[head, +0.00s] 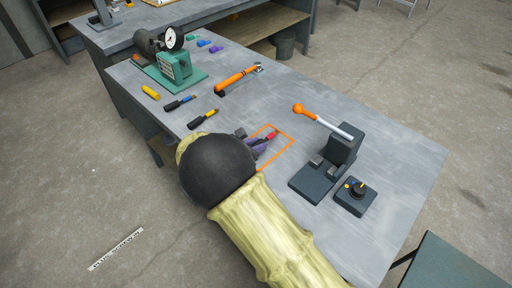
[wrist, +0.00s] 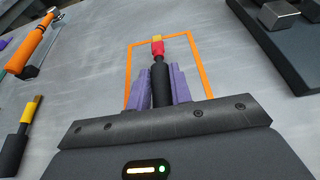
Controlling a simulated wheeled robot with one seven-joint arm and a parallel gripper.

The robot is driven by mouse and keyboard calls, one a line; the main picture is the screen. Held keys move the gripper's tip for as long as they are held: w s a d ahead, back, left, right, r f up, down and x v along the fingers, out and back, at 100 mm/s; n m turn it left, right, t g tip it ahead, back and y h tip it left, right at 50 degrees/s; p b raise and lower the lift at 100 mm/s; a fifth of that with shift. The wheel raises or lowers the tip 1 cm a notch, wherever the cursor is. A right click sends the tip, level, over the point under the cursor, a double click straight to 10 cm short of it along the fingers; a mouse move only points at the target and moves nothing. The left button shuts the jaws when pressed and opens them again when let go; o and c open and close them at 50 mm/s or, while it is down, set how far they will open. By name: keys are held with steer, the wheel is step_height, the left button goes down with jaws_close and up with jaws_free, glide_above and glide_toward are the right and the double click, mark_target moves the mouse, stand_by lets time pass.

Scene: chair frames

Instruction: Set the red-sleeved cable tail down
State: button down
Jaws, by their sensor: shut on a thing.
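My gripper (wrist: 163,88) has purple fingers and is shut on the red-sleeved cable tail (wrist: 158,50). The tail has a black body, a red sleeve and a yellow tip that points away from the gripper. It is over the orange outlined rectangle (wrist: 203,75) on the grey bench, and its tip reaches near the far edge of the outline. In the head view the red sleeve (head: 272,134) shows inside the outline (head: 283,156), while my arm hides part of it. I cannot tell whether the tail touches the bench.
A black press with an orange-tipped lever (head: 341,140) and a small knob box (head: 355,195) stand right of the outline. Two dark cable tails, blue-sleeved (head: 182,102) and yellow-sleeved (head: 204,118), lie left, near an orange tool (head: 238,78). A green gauge device (head: 174,67) stands farther back.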

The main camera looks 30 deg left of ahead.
steer(key=shift+f, duration=0.6)
steer(key=shift+f, duration=0.1)
steer(key=c, duration=1.3)
jaws_free()
steer(key=shift+o, duration=0.2)
steer(key=shift+s+a+r, duration=0.1)
steer(key=shift+s+r, duration=0.05)
steer(key=shift+r, duration=0.05)
steer(key=p+v, duration=0.1)
steer(key=v, duration=1)
steer(key=shift+s+r, duration=0.15)
steer(key=shift+s, duration=0.2)
steer(key=shift+w, duration=0.1)
